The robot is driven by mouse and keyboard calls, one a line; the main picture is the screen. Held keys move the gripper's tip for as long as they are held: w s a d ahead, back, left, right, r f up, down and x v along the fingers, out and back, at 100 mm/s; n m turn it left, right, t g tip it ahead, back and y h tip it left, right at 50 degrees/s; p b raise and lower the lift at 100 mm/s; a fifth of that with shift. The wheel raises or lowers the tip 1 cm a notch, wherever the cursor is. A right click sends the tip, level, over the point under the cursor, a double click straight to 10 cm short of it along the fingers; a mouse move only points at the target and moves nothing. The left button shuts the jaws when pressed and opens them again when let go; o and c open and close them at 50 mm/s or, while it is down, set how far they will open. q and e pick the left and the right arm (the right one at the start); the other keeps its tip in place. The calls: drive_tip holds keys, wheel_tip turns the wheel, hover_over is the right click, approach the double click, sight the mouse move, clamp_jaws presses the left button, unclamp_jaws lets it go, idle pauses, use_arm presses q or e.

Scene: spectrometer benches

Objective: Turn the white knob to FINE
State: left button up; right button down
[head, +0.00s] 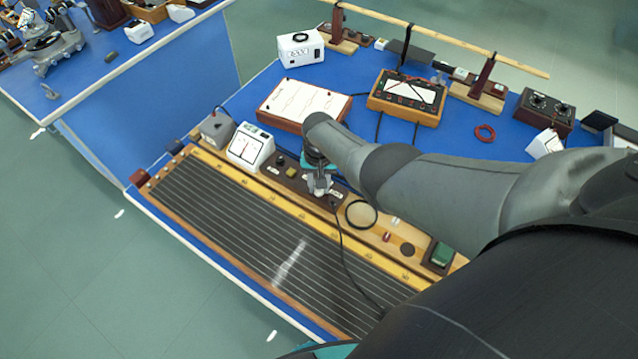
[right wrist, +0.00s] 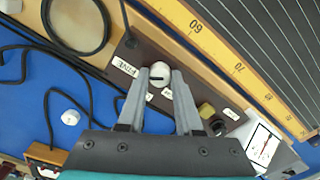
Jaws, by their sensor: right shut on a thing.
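The white knob (right wrist: 160,72) sits on a dark brown panel (right wrist: 208,88), between the fingertips of my right gripper (right wrist: 161,80) in the right wrist view. The gripper is shut on it. The FINE label (right wrist: 125,66) is beside the knob, to its left in that view. Other small white labels lie partly behind the fingers. I cannot tell for sure which way the knob points. In the head view my right gripper (head: 318,184) is over the panel (head: 286,175) and hides the knob. My left gripper is not in view.
A long ruled wire board (head: 225,208) lies along the bench front. A white meter (head: 250,146) stands left of the gripper. A black ring (head: 361,214) and loose cables lie to the right. A white chart board (head: 304,104) and an orange meter (head: 408,97) stand behind.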

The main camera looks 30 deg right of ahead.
idle(0.5)
drive_tip(key=c, duration=0.6)
unclamp_jaws()
drive_tip(key=shift+r, duration=0.15)
wheel_tip(320, 180, up, 6)
drive_tip(key=p, duration=0.4)
drive_tip(key=shift+f, duration=0.2)
drive_tip(key=shift+r+b, duration=0.35)
drive_tip(key=shift+r, duration=4.35)
